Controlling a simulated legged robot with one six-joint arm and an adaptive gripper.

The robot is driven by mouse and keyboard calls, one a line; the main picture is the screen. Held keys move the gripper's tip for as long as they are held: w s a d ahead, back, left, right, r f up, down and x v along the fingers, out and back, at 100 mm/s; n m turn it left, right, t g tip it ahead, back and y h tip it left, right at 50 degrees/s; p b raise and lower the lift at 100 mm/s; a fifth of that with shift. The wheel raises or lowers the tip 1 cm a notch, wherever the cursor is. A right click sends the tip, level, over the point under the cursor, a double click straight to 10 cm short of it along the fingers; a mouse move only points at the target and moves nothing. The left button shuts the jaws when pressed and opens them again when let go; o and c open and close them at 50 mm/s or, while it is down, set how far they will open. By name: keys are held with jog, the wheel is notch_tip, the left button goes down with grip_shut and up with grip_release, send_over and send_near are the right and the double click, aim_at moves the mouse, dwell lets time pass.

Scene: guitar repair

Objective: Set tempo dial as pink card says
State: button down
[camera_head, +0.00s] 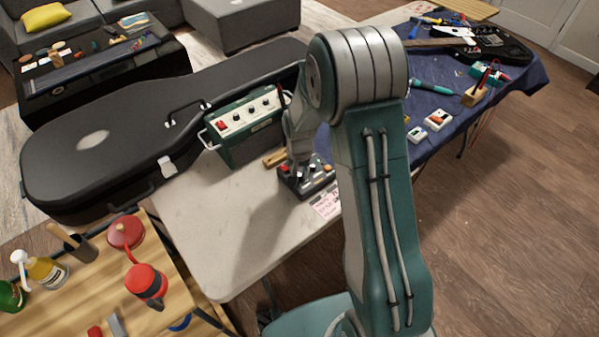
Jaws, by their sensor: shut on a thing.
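A small dark device (318,188) with red, white and orange controls stands on the pale table. A pink card (326,205) with dark print lies at its front right edge; its words are too small to read. My gripper (300,172) points down onto the top of the device, at its back left part. It is shut on what seems to be the tempo dial, which the fingers hide. The dial's setting cannot be seen. My arm covers the area right of the device and may hide part of the card.
A green amplifier (245,125) with knobs stands behind the device, beside a large black guitar case (90,130). A wooden piece (274,158) lies between amplifier and device. A blue-covered table (440,110) with tools and small boxes is at right. The pale table's front left is clear.

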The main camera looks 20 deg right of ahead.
jog(key=n, duration=0.6)
jog(key=shift+s+f+n, duration=0.1)
jog(key=shift+n, duration=0.2)
jog(key=n, duration=0.5)
jog(key=shift+n, duration=0.4)
jog(key=c, duration=0.5)
grip_release()
